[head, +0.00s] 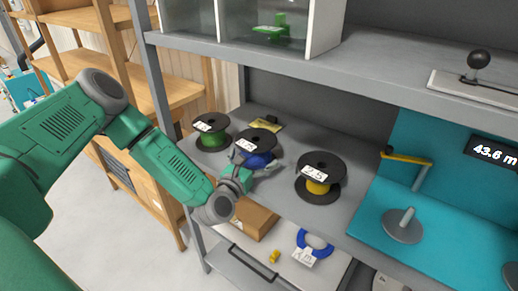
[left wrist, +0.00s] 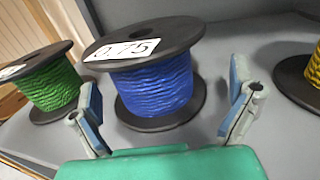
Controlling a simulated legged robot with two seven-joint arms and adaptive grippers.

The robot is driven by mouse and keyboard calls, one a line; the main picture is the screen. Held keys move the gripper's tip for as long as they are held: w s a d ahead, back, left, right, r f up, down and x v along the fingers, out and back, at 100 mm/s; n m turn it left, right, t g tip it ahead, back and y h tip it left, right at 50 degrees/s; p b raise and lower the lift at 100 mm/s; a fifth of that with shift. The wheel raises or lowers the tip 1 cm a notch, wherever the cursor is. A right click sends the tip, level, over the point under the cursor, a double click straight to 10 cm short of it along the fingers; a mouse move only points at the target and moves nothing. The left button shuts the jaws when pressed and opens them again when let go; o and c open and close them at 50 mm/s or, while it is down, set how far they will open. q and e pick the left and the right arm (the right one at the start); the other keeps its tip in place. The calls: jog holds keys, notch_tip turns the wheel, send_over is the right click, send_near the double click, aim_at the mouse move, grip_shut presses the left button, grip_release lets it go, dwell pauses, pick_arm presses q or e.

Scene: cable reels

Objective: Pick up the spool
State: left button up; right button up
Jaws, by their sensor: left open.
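Three black-flanged spools stand on the grey shelf. The green spool (head: 211,132) is at the left, the blue spool (head: 257,145) in the middle, and the yellow spool (head: 319,178) at the right. My left gripper (head: 252,176) is in front of the blue spool and partly hides it. In the left wrist view, the open fingers of my left gripper (left wrist: 168,105) point at the blue spool (left wrist: 155,88), labelled 0.75, which stands upright ahead and between them. No contact is visible. The green spool (left wrist: 45,82) and part of the yellow spool (left wrist: 312,72) flank it. My right gripper is out of view.
A teal station (head: 395,205) with a grey post and yellow lever is at the right. An upper grey shelf (head: 300,62) overhangs. A yellow item (head: 266,125) lies behind the spools.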

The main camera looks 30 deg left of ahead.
pick_arm(q)
jog(key=w, duration=0.1)
jog(key=w+a+p, duration=0.1)
jog(key=w, duration=0.1)
jog(key=w+a+p, duration=0.1)
jog(key=shift+w+a+f, duration=0.25)
jog(key=shift+w, duration=0.3)
jog(key=shift+d, duration=0.3)
jog(key=shift+c, duration=0.8)
jog(key=c, duration=1.3)
jog(key=shift+w+r, duration=0.1)
jog(key=shift+r, duration=0.05)
jog(key=shift+c, duration=0.5)
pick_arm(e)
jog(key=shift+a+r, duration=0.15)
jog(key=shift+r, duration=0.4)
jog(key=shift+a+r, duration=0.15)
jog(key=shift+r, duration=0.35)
